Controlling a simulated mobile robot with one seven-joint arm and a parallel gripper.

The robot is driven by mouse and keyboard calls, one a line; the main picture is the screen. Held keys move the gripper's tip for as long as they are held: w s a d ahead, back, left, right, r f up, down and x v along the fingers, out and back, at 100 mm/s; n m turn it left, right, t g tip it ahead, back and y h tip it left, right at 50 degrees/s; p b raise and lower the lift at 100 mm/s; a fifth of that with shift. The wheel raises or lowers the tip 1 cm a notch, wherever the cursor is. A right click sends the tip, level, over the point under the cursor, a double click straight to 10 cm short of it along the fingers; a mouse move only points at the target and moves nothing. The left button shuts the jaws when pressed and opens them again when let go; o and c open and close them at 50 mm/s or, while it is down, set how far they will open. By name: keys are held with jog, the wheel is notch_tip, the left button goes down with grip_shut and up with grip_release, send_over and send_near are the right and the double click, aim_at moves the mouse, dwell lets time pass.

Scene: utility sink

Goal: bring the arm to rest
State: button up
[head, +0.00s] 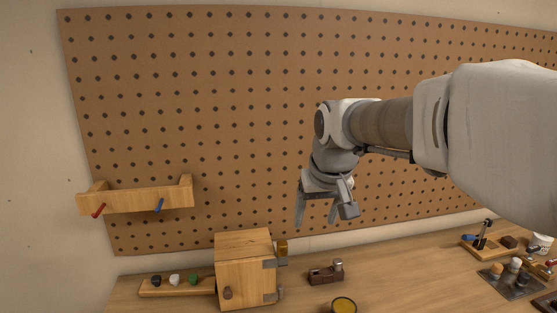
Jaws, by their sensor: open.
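My gripper (318,222) hangs in the air in front of the pegboard, its fingers pointing down and spread apart with nothing between them. It is above the bench, over the area around a small dark wooden block plane. My arm (385,124) reaches in from the right side of the head view, with its large upper part close to the camera. Nothing touches the gripper that I can see.
A wooden box (245,270) with metal hinges stands left of the gripper. The block plane (326,273) and a round yellow-topped tin (343,305) lie below. A wooden shelf (140,198) hangs at left. Tools on racks (490,247) crowd the right; mid-right bench is clear.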

jog(key=s+d+f, duration=0.2)
jog(key=s+d, duration=0.1)
jog(key=s, duration=0.8)
jog(key=s+d+f+m, duration=0.1)
jog(key=s+d+f, duration=0.1)
jog(key=s, duration=0.9)
jog(key=shift+d+f+m+t+h, duration=0.2)
jog(key=shift+d+m+t+h, duration=0.15)
jog(key=shift+d, duration=0.35)
